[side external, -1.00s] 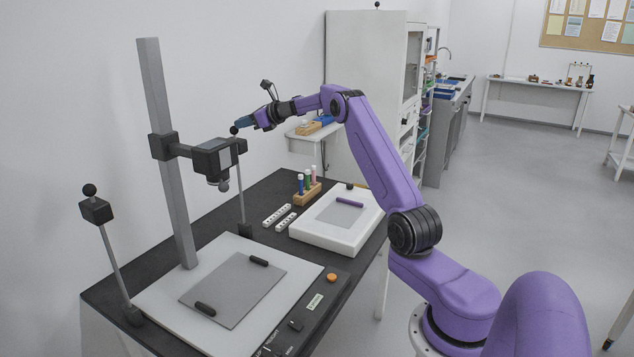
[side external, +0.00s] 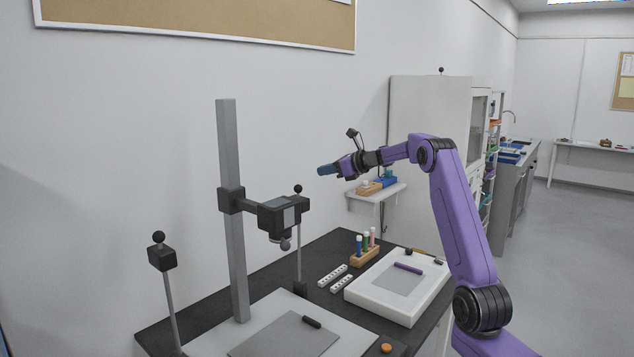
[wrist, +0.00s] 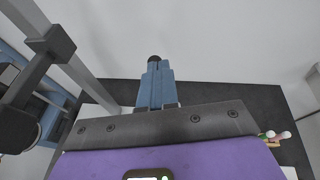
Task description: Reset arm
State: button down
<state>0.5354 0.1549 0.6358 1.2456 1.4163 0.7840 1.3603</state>
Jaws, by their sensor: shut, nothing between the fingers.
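My gripper (side external: 322,170) is at the end of my purple arm, raised in the air above and behind the copy-stand camera, left of the small wall shelf. Its blue-grey fingers are together with nothing between them. In the wrist view the shut fingers (wrist: 154,85) point away over the dark table, and no object is held. My arm is bent at the elbow and touches nothing that I can see.
The copy stand's grey column (side external: 232,220) and camera head (side external: 280,215) rise from the black table (side external: 330,246). A white light pad (side external: 384,315), a tube rack (side external: 364,257) and two white strips are to the right. The shelf (side external: 378,193) is behind.

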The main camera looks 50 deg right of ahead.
jog(key=s+r, duration=0.2)
jog(key=r, duration=0.1)
jog(key=s+r, duration=0.1)
jog(key=shift+d+r, duration=0.35)
jog(key=shift+d, duration=0.05)
jog(key=shift+a, duration=0.1)
